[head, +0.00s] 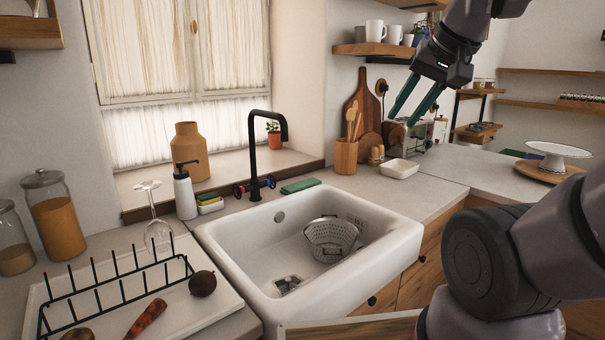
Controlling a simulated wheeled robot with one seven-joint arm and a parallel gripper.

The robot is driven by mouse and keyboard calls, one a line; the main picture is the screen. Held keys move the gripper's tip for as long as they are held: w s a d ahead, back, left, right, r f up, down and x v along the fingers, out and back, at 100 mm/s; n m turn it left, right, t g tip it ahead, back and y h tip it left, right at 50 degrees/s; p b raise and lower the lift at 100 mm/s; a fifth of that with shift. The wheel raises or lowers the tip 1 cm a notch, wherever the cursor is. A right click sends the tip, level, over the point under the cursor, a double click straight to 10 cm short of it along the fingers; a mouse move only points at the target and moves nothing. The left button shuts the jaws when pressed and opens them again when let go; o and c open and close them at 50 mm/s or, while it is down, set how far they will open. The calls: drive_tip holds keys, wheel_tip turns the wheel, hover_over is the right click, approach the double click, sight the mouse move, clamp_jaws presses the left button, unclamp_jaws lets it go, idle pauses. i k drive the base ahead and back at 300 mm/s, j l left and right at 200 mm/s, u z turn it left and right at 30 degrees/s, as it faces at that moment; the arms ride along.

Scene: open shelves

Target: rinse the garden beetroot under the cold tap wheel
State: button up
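The beetroot (202,283), dark and round, rests on the right part of the white draining tray (206,308), beside the black wire rack. The black tap (252,158) rises behind the white sink (222,250), its spout bent over the basin. Two small wheels flank its base: a left wheel (239,190) and a right wheel (269,182).
A perforated colander (331,240) sits in the sink's right part. A carrot (147,318) lies on the tray, and an upturned wine glass (156,222) stands near the rack. A soap bottle (185,193), a sponge (300,186) and a utensil pot (346,157) stand near the tap.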

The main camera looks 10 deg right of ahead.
sight(270, 182)
drive_tip(key=i+l+u, duration=0.2)
drive_tip(key=l+u, duration=0.2)
drive_tip(key=l, duration=0.25)
drive_tip(key=l+u, duration=0.35)
drive_tip(key=l, duration=0.3)
drive_tip(key=l+u, duration=0.4)
drive_tip(key=l, duration=0.3)
drive_tip(key=i, duration=0.05)
